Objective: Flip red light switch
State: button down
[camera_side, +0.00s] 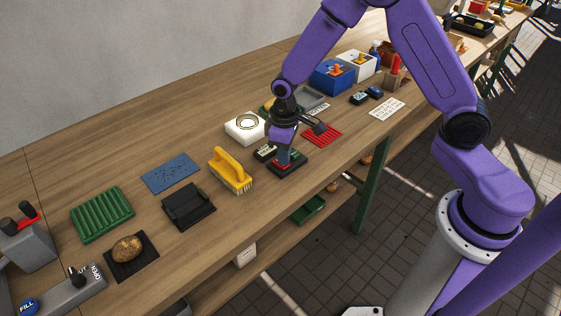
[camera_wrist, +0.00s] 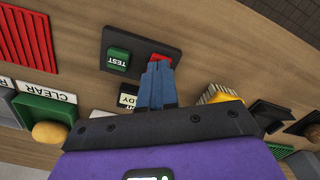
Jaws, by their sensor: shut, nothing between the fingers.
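A red light switch (camera_wrist: 161,57) sits on a dark plate (camera_wrist: 140,42) beside a green switch marked TEST (camera_wrist: 118,59). My gripper (camera_wrist: 157,66) is shut and empty, its blue fingertips at the near edge of the red switch and covering part of it. I cannot tell whether they touch. In the side view my gripper (camera_side: 284,160) points down over the same dark plate (camera_side: 290,170), and the fingers hide part of the switches.
A yellow brush (camera_side: 230,170) stands left of the switch plate. A red ribbed mat (camera_side: 322,134) lies to its right and a white box (camera_side: 246,127) behind it. A potato (camera_side: 127,248) rests on a black pad at the front left. The table's front edge is close to the plate.

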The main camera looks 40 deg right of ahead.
jog(key=shift+f, duration=0.55)
dwell(0.4)
jog(key=shift+r, duration=3.5)
